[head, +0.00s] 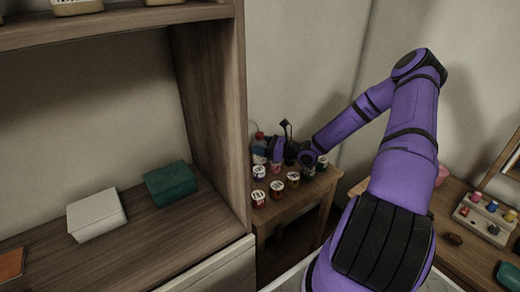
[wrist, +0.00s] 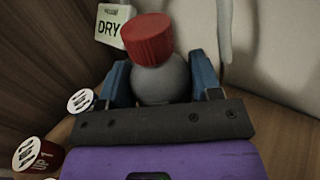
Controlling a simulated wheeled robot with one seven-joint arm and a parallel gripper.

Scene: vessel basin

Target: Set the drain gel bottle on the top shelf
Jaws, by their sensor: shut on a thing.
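The drain gel bottle appears to be the grey one with a red cap; no label on it is readable. In the wrist view the bottle (wrist: 163,80) stands between the blue fingers of my gripper (wrist: 165,88), which is shut on it. In the head view the bottle (head: 259,148) is at the back left of the small wooden table, with my gripper (head: 268,150) at it. Its base is hidden, so I cannot tell whether it touches the table. The top shelf (head: 130,27) is the upper board of the wooden shelf unit, at the upper left.
Several small labelled cups (head: 277,188) stand on the small table (head: 290,208). A box marked DRY (wrist: 112,25) is behind the bottle. The unit's side panel (head: 212,90) rises beside the table. The lower shelf holds a white box (head: 96,215) and a green box (head: 170,183).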

